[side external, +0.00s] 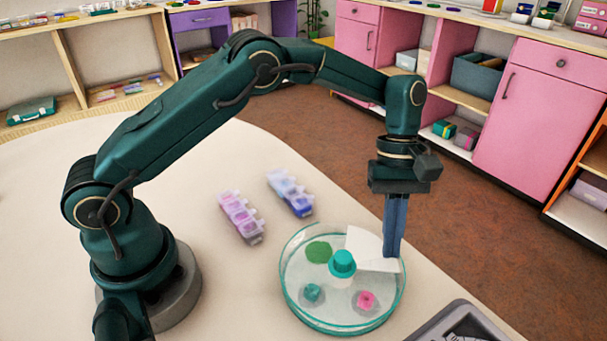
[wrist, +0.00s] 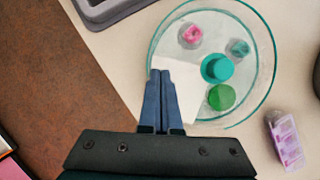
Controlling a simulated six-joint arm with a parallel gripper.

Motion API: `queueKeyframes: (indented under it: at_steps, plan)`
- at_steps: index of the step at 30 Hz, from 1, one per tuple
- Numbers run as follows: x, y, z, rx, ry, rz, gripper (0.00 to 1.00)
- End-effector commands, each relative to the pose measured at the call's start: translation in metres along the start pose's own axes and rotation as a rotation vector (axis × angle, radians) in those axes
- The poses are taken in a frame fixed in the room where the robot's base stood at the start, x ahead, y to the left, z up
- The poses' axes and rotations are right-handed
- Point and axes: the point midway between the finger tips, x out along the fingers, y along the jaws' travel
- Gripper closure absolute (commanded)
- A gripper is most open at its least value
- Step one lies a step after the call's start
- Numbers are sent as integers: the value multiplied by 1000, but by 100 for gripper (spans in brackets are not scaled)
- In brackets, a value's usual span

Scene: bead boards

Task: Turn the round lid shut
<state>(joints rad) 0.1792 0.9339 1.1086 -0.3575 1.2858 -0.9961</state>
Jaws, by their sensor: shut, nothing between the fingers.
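A round, clear dish (side external: 291,301) with a teal rim stands on the table, and its clear round lid has a teal knob (side external: 342,263) at the middle. A white wedge-shaped section (side external: 368,243) runs from near the knob to the rim. Through the clear part I see a green piece (side external: 319,251), a teal piece (side external: 313,293) and a pink piece (side external: 365,300). My gripper (side external: 392,256) is shut and empty, pointing down at the outer edge of the white section. In the wrist view its fingertips (wrist: 160,72) are beside that section; I cannot tell whether they touch.
Two bead boxes, one pink-purple (side external: 240,217) and one blue (side external: 290,193), lie behind the dish. A grey tray (side external: 425,333) sits at the table's front right. The table's right edge runs close past the dish.

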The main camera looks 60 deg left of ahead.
Motion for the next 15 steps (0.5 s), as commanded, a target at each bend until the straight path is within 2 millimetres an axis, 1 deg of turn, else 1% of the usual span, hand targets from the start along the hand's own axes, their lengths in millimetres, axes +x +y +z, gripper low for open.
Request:
queueKeyframes:
  at_steps: [15]
  plan:
    - [2, 1, 4, 48, 0, -19, 100]
